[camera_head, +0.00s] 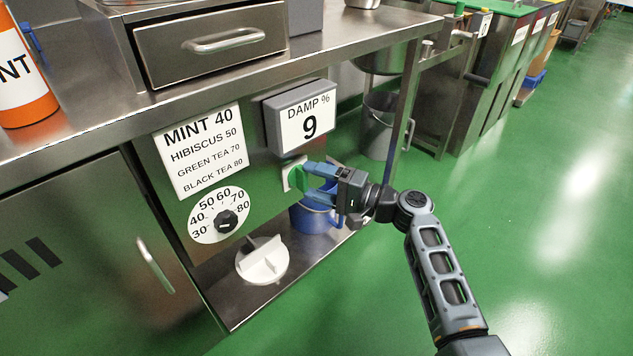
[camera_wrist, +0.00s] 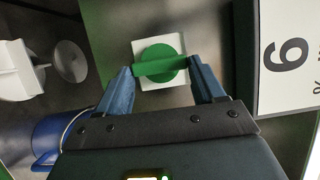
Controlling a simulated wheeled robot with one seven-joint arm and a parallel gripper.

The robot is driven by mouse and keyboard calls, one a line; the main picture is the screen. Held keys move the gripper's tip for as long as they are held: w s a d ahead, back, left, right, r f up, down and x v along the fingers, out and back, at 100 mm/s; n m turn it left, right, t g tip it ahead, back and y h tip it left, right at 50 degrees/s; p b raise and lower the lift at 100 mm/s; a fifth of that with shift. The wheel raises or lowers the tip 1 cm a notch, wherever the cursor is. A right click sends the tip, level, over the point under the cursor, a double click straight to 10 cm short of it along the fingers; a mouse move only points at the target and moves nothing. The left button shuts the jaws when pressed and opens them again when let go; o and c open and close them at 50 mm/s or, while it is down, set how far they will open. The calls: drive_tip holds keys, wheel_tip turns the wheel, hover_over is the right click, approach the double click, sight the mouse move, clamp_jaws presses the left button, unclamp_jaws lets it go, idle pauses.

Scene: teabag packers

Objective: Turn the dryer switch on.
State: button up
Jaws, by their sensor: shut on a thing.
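The dryer switch is a green round knob with a raised green bar (camera_wrist: 160,67) on a white square plate (camera_wrist: 146,49). It sits on the steel front panel, below the damp display. In the head view the green switch (camera_head: 297,177) is partly hidden by my gripper. My gripper (camera_head: 307,174) reaches it from the right, its blue fingers on either side of the bar. In the wrist view my gripper (camera_wrist: 162,72) is shut on the bar, with a fingertip at each end. The bar lies nearly level across the knob in the wrist view.
A dial (camera_head: 213,215) marked 30 to 80 and a temperature sign (camera_head: 200,150) are left of the switch. The damp display (camera_head: 301,117) reads 9. A blue bucket (camera_head: 312,217) and a white knobbed disc (camera_head: 263,262) sit below. Green floor is open at right.

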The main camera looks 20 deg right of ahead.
drive_tip(key=o, duration=1)
drive_tip(key=shift+o, duration=0.2)
drive_tip(key=shift+s+d, duration=0.1)
drive_tip(key=p+v, duration=0.1)
drive_tip(key=v, duration=0.6)
drive_tip(key=shift+s+d, duration=0.2)
drive_tip(key=shift+f, duration=0.15)
